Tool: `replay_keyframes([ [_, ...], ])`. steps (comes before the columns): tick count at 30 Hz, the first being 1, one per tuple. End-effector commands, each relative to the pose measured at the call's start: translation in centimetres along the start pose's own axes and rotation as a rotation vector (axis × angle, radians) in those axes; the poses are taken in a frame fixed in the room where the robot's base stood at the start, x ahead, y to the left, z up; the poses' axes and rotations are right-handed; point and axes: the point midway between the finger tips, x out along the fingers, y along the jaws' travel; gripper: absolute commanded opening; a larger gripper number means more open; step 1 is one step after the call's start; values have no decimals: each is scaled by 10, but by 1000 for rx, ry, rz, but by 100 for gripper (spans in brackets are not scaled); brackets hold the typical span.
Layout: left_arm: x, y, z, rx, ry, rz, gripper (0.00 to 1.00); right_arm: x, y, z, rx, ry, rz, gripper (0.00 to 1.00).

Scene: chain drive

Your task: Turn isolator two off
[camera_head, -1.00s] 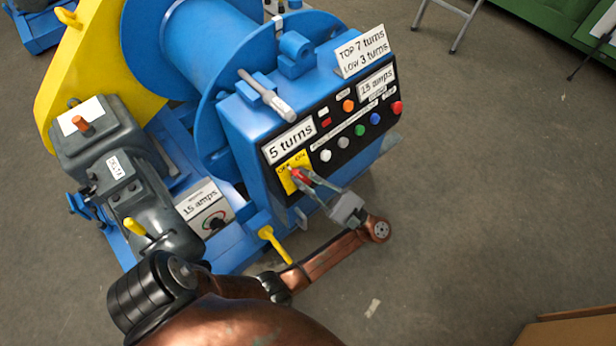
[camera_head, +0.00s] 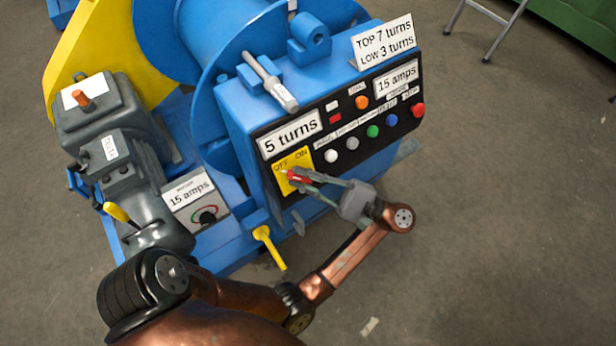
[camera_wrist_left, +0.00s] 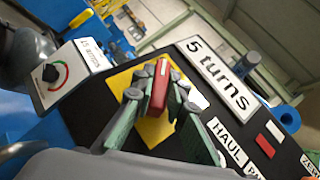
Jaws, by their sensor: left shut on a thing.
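The isolator is a yellow plate (camera_head: 281,185) marked OFF and ON, with a red handle (camera_head: 300,179), on the black panel of the blue winch. No number shows on it. My left gripper (camera_head: 291,176) comes in from the lower right and is shut on the red handle. The handle's tip points up-left, toward the OFF side. In the left wrist view the red handle (camera_wrist_left: 160,88) sits between both fingers, in front of the yellow plate (camera_wrist_left: 155,130). The fingers partly cover the plate. My right gripper is not in view.
A "5 turns" sign (camera_head: 291,135) is just above the plate. Several buttons, including a white one (camera_head: 331,156) and a red one (camera_head: 417,110), lie to the right. A yellow lever (camera_head: 268,247) sticks out below.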

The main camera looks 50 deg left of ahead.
Motion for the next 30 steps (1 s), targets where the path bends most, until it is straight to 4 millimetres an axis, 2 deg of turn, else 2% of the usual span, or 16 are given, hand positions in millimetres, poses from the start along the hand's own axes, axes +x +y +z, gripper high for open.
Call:
replay_keyframes([
  [14, 0, 1, 0, -5, 2, 13, 0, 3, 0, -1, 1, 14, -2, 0],
  [15, 0, 1, 0, -5, 2, 13, 15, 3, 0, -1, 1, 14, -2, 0],
  [21, 0, 1, 0, -6, 1, 11, 29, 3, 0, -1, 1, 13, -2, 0],
  [30, 0, 0, 1, -7, 1, 11, 30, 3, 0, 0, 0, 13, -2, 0],
])
